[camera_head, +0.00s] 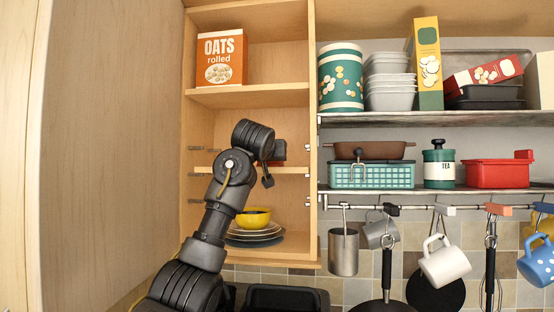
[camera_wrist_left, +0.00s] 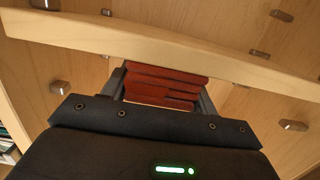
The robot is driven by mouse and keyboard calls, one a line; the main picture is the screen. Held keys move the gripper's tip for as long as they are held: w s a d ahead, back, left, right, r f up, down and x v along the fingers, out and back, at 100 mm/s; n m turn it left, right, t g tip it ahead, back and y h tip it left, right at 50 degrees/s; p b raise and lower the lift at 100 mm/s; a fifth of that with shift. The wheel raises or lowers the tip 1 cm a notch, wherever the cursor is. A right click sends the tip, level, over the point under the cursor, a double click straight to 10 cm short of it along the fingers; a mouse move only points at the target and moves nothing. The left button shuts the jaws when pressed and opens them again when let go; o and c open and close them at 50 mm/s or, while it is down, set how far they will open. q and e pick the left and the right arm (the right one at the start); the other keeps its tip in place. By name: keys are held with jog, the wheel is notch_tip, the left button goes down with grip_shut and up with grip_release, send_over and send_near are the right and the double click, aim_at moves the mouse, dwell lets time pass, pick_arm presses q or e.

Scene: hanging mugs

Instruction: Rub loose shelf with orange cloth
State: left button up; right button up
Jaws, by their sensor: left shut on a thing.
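My left gripper (camera_head: 272,158) reaches into the open cupboard, its arm rising from the bottom. In the left wrist view, the gripper (camera_wrist_left: 165,88) is shut on the folded orange-red cloth (camera_wrist_left: 163,82), which lies in layers between the fingers. A small reddish part of the cloth (camera_head: 280,150) shows in the head view. The loose shelf (camera_head: 292,170) is a pale wooden board in the middle of the cupboard. Its front edge (camera_wrist_left: 225,52) crosses the wrist view just beyond the cloth. I cannot tell whether the cloth touches it. My arm hides part of the shelf.
Metal shelf pegs (camera_wrist_left: 60,88) stick out of the cupboard walls. An oats box (camera_head: 221,58) stands on the board above. A yellow bowl (camera_head: 254,216) sits on stacked plates (camera_head: 253,236) below. Mugs (camera_head: 443,262) and pans hang at the right.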

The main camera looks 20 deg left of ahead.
pick_arm(q)
jog(key=shift+s+a, duration=0.2)
jog(key=shift+a, duration=0.4)
jog(key=shift+a, duration=0.1)
jog(key=shift+s+a+f+b, duration=0.1)
jog(key=shift+s+a+b, duration=0.1)
jog(key=shift+a, duration=0.45)
jog(key=shift+s+a+b, duration=0.1)
jog(key=shift+s+a, duration=0.05)
jog(key=shift+a, duration=0.5)
jog(key=shift+s+a, duration=0.1)
jog(key=shift+a, duration=0.25)
jog(key=shift+a, duration=0.15)
jog(key=shift+s+a, duration=0.25)
jog(key=shift+a, duration=0.6)
jog(key=shift+s+a, duration=0.2)
jog(key=shift+a, duration=0.65)
jog(key=shift+d, duration=0.2)
